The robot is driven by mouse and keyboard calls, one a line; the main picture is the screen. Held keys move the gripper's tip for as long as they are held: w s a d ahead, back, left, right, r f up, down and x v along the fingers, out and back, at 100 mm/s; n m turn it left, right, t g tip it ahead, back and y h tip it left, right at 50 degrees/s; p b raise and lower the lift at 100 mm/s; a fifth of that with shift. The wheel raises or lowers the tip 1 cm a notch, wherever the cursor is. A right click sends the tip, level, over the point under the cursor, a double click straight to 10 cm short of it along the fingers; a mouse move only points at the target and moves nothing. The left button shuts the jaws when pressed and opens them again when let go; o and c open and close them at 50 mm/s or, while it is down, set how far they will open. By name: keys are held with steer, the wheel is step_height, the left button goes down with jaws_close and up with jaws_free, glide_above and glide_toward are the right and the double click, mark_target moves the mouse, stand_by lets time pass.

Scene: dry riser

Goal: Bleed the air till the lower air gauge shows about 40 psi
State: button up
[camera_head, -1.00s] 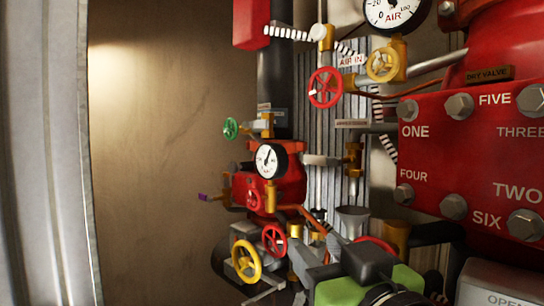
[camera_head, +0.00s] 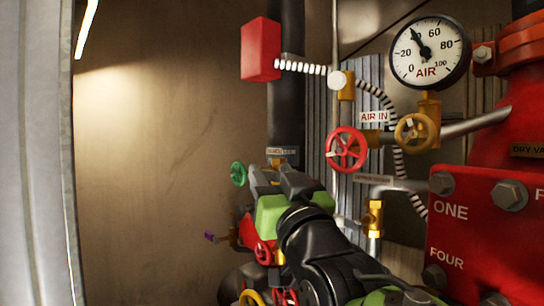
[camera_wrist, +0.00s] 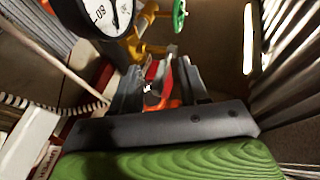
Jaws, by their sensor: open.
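An upper gauge marked AIR (camera_head: 430,50) faces me at the top right in the head view. Its needle points up-left, at about 40. A smaller white gauge (camera_wrist: 107,15) shows cut off at the wrist view's top edge; its needle cannot be read, and my arm hides it in the head view. A red handwheel (camera_head: 346,149) and a brass-coloured handwheel (camera_head: 416,133) sit below the AIR gauge. A green handwheel (camera_head: 238,174) is just left of my gripper (camera_head: 285,178); it also shows in the wrist view (camera_wrist: 179,14). My gripper is open, with red and orange parts beyond its fingers.
A purple-tipped lever (camera_head: 210,237) and a small red handwheel (camera_head: 263,253) are at lower left of my arm. The large red valve body (camera_head: 490,225) fills the right. A red box (camera_head: 261,48) is above. A metal door edge (camera_head: 68,160) bounds the left; bare wall lies between.

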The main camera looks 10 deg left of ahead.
steer(key=shift+w+a+r, duration=0.25)
steer(key=shift+r, duration=0.1)
steer(key=shift+f, duration=0.1)
steer(key=shift+w, duration=0.1)
